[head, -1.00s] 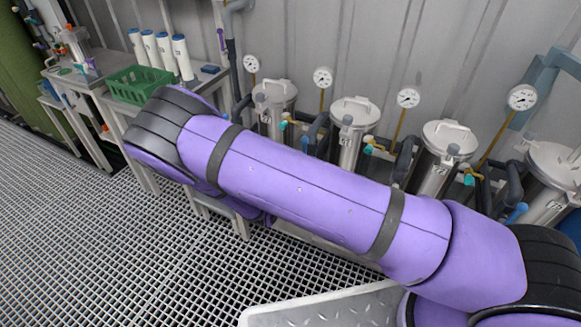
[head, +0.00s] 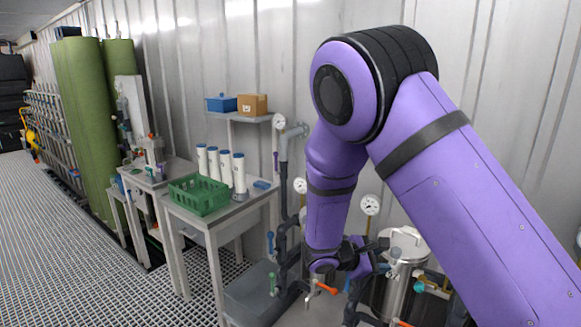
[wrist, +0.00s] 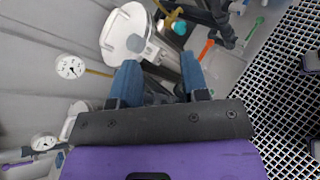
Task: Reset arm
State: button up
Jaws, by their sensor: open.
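My purple arm is raised and bent in the head view, its elbow high and its forearm hanging down in front of the wall. In the wrist view my gripper (wrist: 160,85) shows two blue fingers spread apart, with nothing held between them. A steel vessel with a white lid (wrist: 127,32) lies beyond the fingers in the wrist view. In the head view a lidded vessel (head: 396,285) stands just right of the forearm's lower end. The fingertips are hard to make out in the head view.
A green crate (head: 200,195) and several white cylinders (head: 226,168) stand on a bench at left. Pipes with valves run below the forearm, one with an orange handle (head: 327,288). A gauge (head: 370,205) is close by. The grating floor (head: 50,230) at left is clear.

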jog(key=s+d+r+m+g+y, duration=0.2)
jog(key=s+d+r+m+y, duration=0.25)
jog(key=s+r, duration=0.35)
jog(key=s+d+r+m+g+y, duration=0.2)
jog(key=s+d+r+m+y, duration=0.25)
jog(key=r, duration=0.55)
jog(key=s+r+m+t+y, duration=0.2)
jog(key=s+r+m, duration=0.1)
jog(key=s, duration=0.5)
jog(key=s+r+m+t+y, duration=0.1)
jog(key=s+r+m+t, duration=0.2)
jog(key=s+r, duration=0.3)
jog(key=s+a+m, duration=0.1)
jog(key=s, duration=0.2)
jog(key=shift+r+y, duration=0.3)
jog(key=shift+y, duration=0.1)
